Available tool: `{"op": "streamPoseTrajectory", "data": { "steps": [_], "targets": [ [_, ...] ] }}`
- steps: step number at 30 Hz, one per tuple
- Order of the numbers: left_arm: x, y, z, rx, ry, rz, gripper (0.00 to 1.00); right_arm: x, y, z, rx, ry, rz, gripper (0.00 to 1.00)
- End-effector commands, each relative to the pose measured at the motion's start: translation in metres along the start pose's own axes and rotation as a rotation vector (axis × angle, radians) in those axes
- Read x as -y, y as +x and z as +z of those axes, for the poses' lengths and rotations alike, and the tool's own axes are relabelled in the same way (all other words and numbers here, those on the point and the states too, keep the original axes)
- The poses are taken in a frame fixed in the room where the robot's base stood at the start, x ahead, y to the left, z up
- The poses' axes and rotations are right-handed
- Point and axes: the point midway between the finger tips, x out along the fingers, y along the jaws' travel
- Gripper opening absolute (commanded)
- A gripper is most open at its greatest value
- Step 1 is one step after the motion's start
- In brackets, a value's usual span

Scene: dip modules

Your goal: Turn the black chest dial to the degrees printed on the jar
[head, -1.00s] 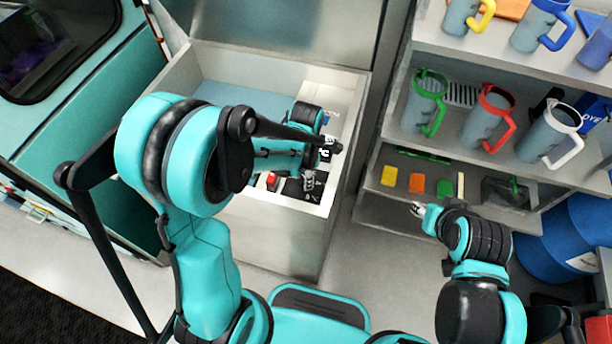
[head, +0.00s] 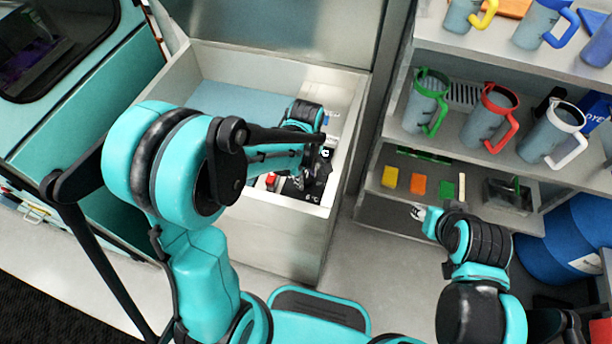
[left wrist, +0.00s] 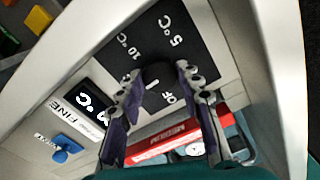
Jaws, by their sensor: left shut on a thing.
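The black chest dial (left wrist: 158,82) sits on a black panel (left wrist: 190,30) marked 5°C, 10°C and OFF. My left gripper (left wrist: 162,74) has its fingers on either side of the dial and is shut on it. In the head view, my left gripper (head: 318,168) is over the front right part of the open chest (head: 270,228), and my arm partly covers it. My right gripper (head: 418,212) is by the lower shelf, too small to tell open or shut. I can read no printed degrees on any jar.
A red box marked MEDIUM (left wrist: 180,140) and a blue knob (left wrist: 62,156) are near the dial. Jugs with green (head: 428,95), red (head: 488,115) and white (head: 550,135) handles stand on the right shelf. A blue drum (head: 570,240) is at lower right.

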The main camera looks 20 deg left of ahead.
Motion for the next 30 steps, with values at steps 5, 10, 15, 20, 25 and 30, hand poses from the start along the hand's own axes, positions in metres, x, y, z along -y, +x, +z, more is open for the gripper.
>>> {"op": "streamPoseTrajectory", "data": {
  "steps": [5,10,15,20,25,30],
  "targets": [
    [0.0001,0.0004,-0.0001,0.000,0.165,0.000,0.06,0.0000,0.0018,0.0013,0.000,0.000,0.000,0.40],
    [-0.0001,0.0003,-0.0001,0.000,0.327,0.000,0.06,0.0000,0.0029,0.0021,0.000,0.000,0.000,0.40],
    [-0.0001,0.0003,-0.0001,0.000,0.488,0.000,0.06,0.0000,0.0040,0.0028,0.000,0.000,0.000,0.40],
    [-0.0002,0.0003,-0.0001,0.000,0.640,0.000,0.06,0.0000,0.0048,0.0035,0.000,0.000,0.000,0.40],
    [-0.0002,0.0003,-0.0001,0.000,0.802,0.000,0.06,0.0000,0.0057,0.0040,0.000,0.000,0.000,0.40],
    [-0.0002,0.0003,-0.0001,0.000,0.963,0.000,0.06,0.0000,0.0064,0.0046,0.000,0.000,0.000,0.40]
  ]
}}
